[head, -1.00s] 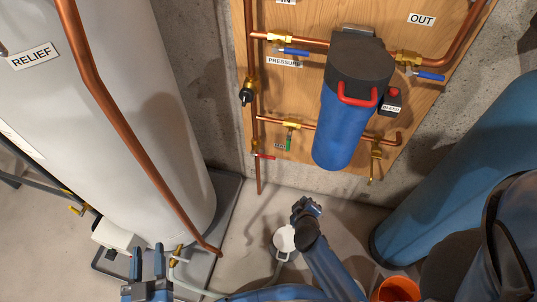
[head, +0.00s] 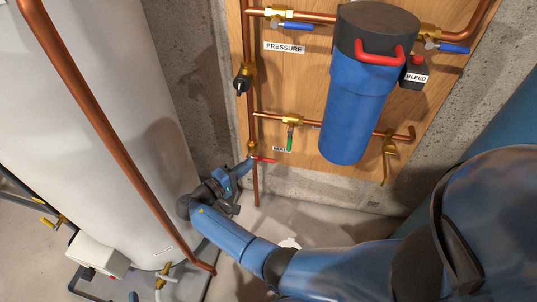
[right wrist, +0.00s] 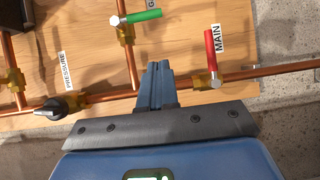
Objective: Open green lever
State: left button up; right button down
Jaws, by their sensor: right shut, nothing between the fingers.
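The green lever (head: 290,140) hangs straight down from a brass valve on the lower horizontal copper pipe, crosswise to that pipe. In the right wrist view the green lever (right wrist: 142,16) is at the top, beyond the fingers and a little left of them. My right gripper (head: 247,164) is shut and empty, near the red lever (head: 264,160), below and left of the green one. In the right wrist view its fingers (right wrist: 157,68) are together, with the red lever (right wrist: 210,48) to their right. Only a bluish tip, perhaps my left gripper (head: 133,297), shows at the bottom edge.
The blue filter housing (head: 358,105) with a red handle stands right of the green lever. A black knob (head: 241,85) sits on the vertical pipe at left. The white tank (head: 100,130) and its slanting copper pipe (head: 115,145) fill the left. Blue-handled valves are above.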

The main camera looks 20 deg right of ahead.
jog(key=shift+w+a+r+h, duration=0.1)
jog(key=shift+a+r+h, duration=0.2)
jog(key=shift+a+r, duration=0.35)
jog(key=shift+f, duration=0.15)
jog(key=b, duration=0.2)
send_near(290, 141)
jog(key=w+d+f, duration=0.3)
jog(key=w+d, duration=0.1)
jog(key=w, duration=0.1)
jog(key=shift+s+d+r, duration=0.25)
jog(key=shift+s+d, duration=0.25)
jog(key=shift+d, duration=0.25)
